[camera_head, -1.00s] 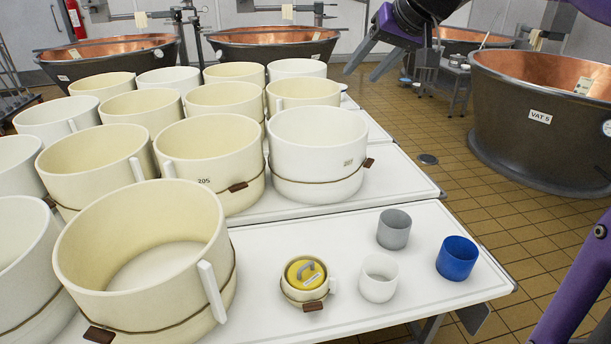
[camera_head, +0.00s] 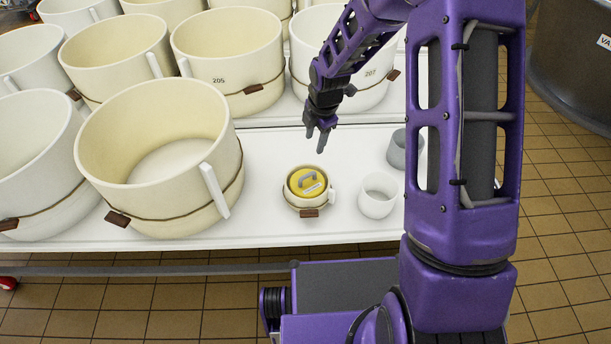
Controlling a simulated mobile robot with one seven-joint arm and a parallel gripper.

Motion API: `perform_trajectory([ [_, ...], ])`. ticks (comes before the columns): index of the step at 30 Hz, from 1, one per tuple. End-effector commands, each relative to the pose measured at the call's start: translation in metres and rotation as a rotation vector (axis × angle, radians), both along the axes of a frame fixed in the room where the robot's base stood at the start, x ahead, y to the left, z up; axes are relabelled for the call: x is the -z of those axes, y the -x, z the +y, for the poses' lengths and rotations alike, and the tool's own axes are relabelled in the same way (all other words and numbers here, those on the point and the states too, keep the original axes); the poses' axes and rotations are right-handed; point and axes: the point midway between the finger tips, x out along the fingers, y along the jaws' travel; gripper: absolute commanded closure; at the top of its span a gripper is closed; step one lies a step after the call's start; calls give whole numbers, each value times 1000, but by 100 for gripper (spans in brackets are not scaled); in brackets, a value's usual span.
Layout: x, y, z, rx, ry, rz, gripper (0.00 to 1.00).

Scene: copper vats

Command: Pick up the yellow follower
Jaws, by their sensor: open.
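The yellow follower (camera_head: 307,180) is a small round disc with a grey arched handle and a pale label. It sits inside a small cream mould (camera_head: 308,200) with a cord and a brown tag, on the white table. My gripper (camera_head: 315,143) hangs above and slightly behind the follower, fingers pointing down. It is open and empty, apart from the follower. The follower's handle is in full view.
A white cup (camera_head: 378,194) stands just right of the small mould, and a grey cup (camera_head: 397,150) is partly hidden behind my arm. A large cream mould (camera_head: 150,212) stands close on the left. Several more large moulds fill the back. The table's front edge (camera_head: 260,243) is near.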

Motion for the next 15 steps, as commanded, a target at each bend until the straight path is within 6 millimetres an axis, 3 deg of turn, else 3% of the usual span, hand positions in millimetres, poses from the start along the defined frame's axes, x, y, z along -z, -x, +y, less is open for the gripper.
perform_trajectory([
  [15,98,-13,12,-20,-4,4,49],
])
